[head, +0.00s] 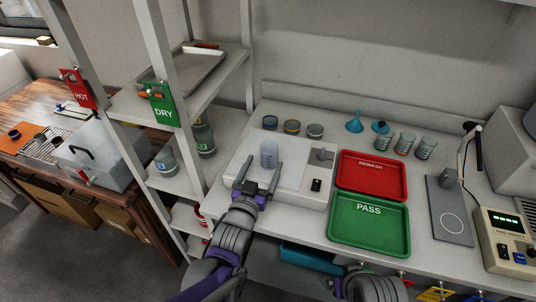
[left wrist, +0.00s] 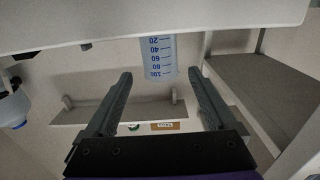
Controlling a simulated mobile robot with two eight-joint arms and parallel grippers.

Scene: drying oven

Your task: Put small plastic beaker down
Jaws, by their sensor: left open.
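The small plastic beaker (head: 269,154) is translucent and pale blue. It stands upright on the white pan of the flat bench device (head: 304,195). In the left wrist view the beaker (left wrist: 158,56) shows blue graduation marks and appears upside down. My left gripper (head: 264,174) is open, its fingers pointing at the beaker from the front. In the left wrist view the beaker sits at the far end of the gap between the fingertips (left wrist: 160,74), with space visible on both sides. Of my right arm only a part shows at the bottom edge; its fingers cannot be made out.
A red tray (head: 372,176) and a green PASS tray (head: 340,231) lie right of the device. Several small cups (head: 292,127) stand behind it, and glass beakers (head: 405,142) behind the red tray. A shelf post (head: 181,105) rises at left.

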